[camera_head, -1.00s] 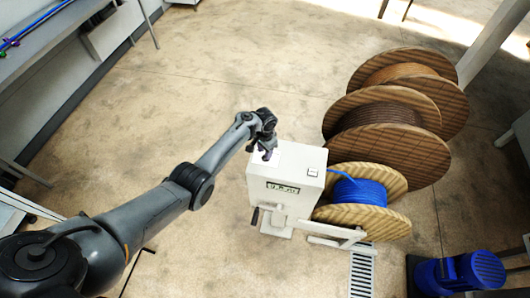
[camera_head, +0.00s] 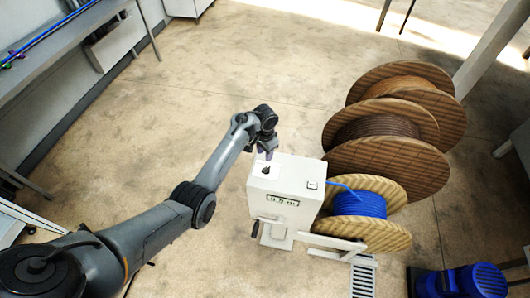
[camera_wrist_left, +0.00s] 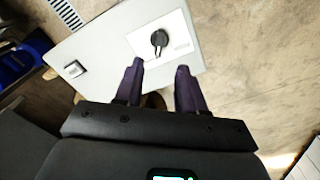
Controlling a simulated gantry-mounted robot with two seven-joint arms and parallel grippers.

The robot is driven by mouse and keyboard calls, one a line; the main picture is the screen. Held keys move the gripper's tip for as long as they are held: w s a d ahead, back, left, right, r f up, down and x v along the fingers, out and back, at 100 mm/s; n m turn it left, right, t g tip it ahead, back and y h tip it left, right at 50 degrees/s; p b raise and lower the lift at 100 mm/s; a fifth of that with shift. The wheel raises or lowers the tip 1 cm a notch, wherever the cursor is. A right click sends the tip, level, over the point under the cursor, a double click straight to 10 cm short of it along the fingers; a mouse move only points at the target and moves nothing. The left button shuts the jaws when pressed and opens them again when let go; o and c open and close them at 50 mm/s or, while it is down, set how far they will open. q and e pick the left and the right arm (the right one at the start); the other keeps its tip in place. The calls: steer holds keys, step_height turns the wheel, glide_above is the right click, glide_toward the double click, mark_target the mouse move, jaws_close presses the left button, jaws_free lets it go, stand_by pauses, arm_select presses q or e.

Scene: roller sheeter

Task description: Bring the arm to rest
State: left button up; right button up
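My left arm reaches in from the left in the head view. Its gripper (camera_head: 268,154) is at the back edge of the white machine box (camera_head: 285,210), seemingly above it. The left wrist view shows its two dark purple fingers (camera_wrist_left: 160,68) apart with nothing between them. Beyond the fingertips is a black rotary knob (camera_wrist_left: 159,39) on a white plate on the box top. The knob (camera_head: 265,170) also shows in the head view, clear of the fingers. My right gripper is in neither view.
A reel of blue cable (camera_head: 360,203) stands right of the box, its cable running to the box. Several larger wooden reels (camera_head: 385,125) stand behind it. A blue motor-like unit (camera_head: 470,282) is at lower right. A bench (camera_head: 65,45) is at upper left. Open floor lies behind the box.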

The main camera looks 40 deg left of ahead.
arm_select(q)
steer(key=shift+f, duration=0.1)
stand_by(0.3)
steer(key=s+d+f+g+y+p, duration=0.1)
steer(key=s+f, duration=0.5)
steer(key=s, duration=0.4)
steer(key=s+d+f+m+g, duration=0.15)
steer(key=s+f, duration=0.35)
steer(key=s, duration=0.5)
steer(key=s+d+f+n+g+y+p, duration=0.1)
steer(key=s+d+f, duration=0.1)
steer(key=s+f, duration=0.6)
steer(key=s+d+r+t+h+p, duration=0.1)
steer(key=s+d+r, duration=0.35)
steer(key=r, duration=0.25)
steer(key=s+d+r+t, duration=0.2)
steer(key=s+d+r, duration=0.2)
steer(key=s+r, duration=0.15)
steer(key=w+d+r+t, duration=0.1)
steer(key=w+r+t, duration=0.1)
steer(key=r, duration=0.5)
steer(key=w+d+r+t+h, duration=0.1)
steer(key=w+d+r+t, duration=0.1)
steer(key=r, duration=0.5)
steer(key=shift+w+d+r, duration=0.2)
steer(key=shift+w+r, duration=0.2)
steer(key=shift+w, duration=0.15)
